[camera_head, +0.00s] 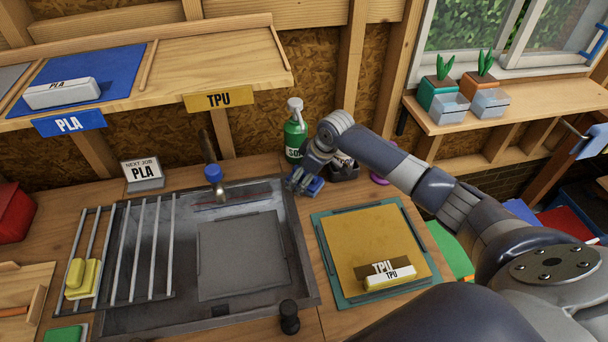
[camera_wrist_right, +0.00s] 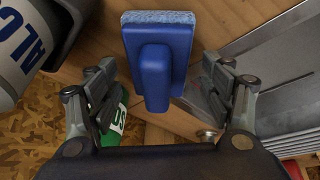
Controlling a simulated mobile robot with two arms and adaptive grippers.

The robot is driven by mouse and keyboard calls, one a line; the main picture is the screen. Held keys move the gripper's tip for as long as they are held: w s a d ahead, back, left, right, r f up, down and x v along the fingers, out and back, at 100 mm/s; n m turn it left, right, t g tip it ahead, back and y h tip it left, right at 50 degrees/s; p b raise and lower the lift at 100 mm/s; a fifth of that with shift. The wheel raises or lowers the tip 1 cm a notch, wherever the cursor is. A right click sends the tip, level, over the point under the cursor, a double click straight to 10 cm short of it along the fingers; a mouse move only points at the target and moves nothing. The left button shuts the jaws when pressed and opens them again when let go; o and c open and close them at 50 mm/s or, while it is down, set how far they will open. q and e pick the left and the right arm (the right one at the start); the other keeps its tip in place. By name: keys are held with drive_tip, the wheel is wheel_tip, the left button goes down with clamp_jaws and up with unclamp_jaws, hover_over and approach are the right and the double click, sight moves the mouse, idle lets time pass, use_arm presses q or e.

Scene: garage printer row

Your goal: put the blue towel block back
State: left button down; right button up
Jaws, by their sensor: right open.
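The blue towel block (camera_wrist_right: 158,60) has a dark blue handle and a pale blue, textured pad along its far edge. In the head view the block (camera_head: 314,187) shows partly, as a small blue patch at the sink's back right corner, mostly covered by my gripper. My right gripper (camera_head: 305,178) is over it. In the right wrist view my right gripper (camera_wrist_right: 161,78) is open, with one finger on each side of the handle and visible gaps between. I cannot tell whether the block touches the counter. My left gripper is in neither view.
A green bottle (camera_head: 295,138) stands just behind my gripper; a container labelled ALCO (camera_wrist_right: 25,45) is close at left in the wrist view. The sink (camera_head: 122,318) has a bar rack. A tan plate (camera_head: 350,235) carries a TPU block (camera_head: 390,278). Yellow sponges (camera_head: 83,277) lie at the rack.

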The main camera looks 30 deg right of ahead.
drive_tip(key=b+v, duration=0.1)
drive_tip(key=v, duration=1.1)
drive_tip(key=shift+b, duration=0.4)
